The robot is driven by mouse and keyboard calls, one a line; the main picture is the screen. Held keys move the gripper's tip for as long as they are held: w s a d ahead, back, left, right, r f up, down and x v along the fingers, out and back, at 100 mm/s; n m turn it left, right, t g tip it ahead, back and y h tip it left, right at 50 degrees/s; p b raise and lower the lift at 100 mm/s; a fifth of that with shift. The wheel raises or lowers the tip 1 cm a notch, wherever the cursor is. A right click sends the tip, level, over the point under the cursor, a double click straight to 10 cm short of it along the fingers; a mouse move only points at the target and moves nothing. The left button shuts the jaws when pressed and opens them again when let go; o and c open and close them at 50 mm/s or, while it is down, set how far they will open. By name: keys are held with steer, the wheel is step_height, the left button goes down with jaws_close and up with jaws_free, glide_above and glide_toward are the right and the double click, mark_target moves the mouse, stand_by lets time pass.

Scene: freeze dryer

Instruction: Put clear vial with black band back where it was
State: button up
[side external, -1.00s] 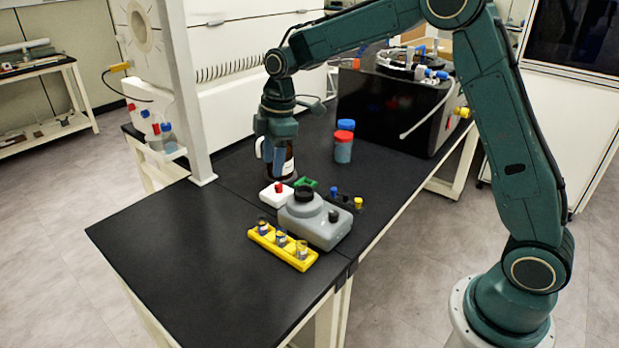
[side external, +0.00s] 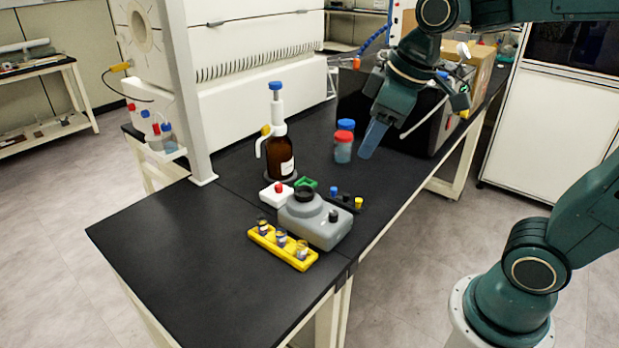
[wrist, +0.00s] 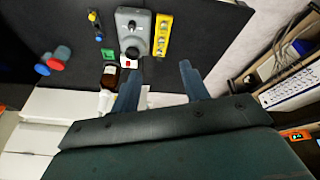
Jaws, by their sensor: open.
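A yellow rack (side external: 257,239) sits near the front of the black bench and holds three small clear vials: the left one (side external: 263,225), the middle one (side external: 281,238) and the right one (side external: 302,250). Dark bands show on them, but they are too small to tell apart. The rack (wrist: 161,48) also shows in the wrist view beyond my fingers. My gripper (wrist: 160,70) is open and empty, its two fingers spread apart. In the side view my gripper (side external: 374,138) hangs above the back right of the bench, well away from the rack.
A grey device (side external: 318,228) stands beside the rack. A brown dispenser bottle (side external: 280,158) and red-capped (side external: 343,150) and blue-capped (side external: 346,125) jars stand farther back. The bench's front left is clear.

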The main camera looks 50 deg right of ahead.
steer(key=s+f+m+t, duration=0.1)
steer(key=s+m, duration=0.3)
steer(key=s, duration=0.6)
steer(key=shift+s+d+f, duration=0.15)
steer(key=shift+d+f, duration=0.25)
steer(key=shift+f, duration=0.25)
steer(key=shift+w, duration=0.2)
stand_by(0.4)
